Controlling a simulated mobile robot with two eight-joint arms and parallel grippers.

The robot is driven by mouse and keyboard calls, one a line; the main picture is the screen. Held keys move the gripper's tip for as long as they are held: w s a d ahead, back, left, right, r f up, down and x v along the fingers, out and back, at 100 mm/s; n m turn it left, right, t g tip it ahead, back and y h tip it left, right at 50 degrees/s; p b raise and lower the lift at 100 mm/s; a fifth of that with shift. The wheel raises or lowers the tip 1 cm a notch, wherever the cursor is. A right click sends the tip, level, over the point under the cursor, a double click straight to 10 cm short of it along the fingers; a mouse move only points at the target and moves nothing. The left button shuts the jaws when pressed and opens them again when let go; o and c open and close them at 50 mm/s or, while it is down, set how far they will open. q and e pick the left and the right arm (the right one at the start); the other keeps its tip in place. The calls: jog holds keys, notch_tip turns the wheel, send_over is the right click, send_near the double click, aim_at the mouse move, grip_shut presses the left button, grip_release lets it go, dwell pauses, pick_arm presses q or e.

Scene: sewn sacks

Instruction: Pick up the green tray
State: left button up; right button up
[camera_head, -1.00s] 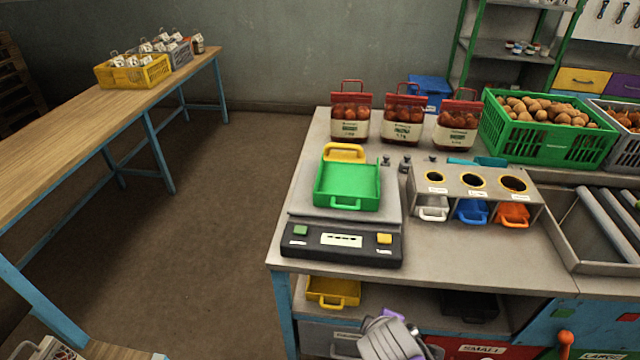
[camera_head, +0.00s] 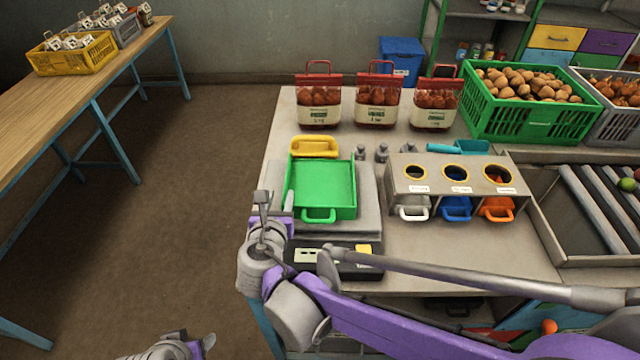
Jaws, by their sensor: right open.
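The green tray (camera_head: 322,186) sits flat on the grey plate of a weighing scale (camera_head: 368,208), with its small front handle toward me. My right gripper (camera_head: 272,210) is open and empty, just left of the tray's front left corner. Its fingers point up in the picture, and whether they touch the tray cannot be told.
A yellow tray (camera_head: 314,146) lies just behind the green one. Small weights (camera_head: 381,153) and a stand with three holes (camera_head: 452,182) are to the right. Three red-topped bags (camera_head: 377,102) and a green crate of potatoes (camera_head: 525,120) stand behind. Floor left of the bench is clear.

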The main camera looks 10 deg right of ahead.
aim_at(285, 184)
jog(key=x, duration=0.8)
jog(key=shift+w+d+p, duration=0.25)
jog(key=shift+w+p, duration=0.05)
jog(key=shift+p, duration=0.05)
jog(key=shift+s, duration=0.15)
grip_shut()
dwell(0.9)
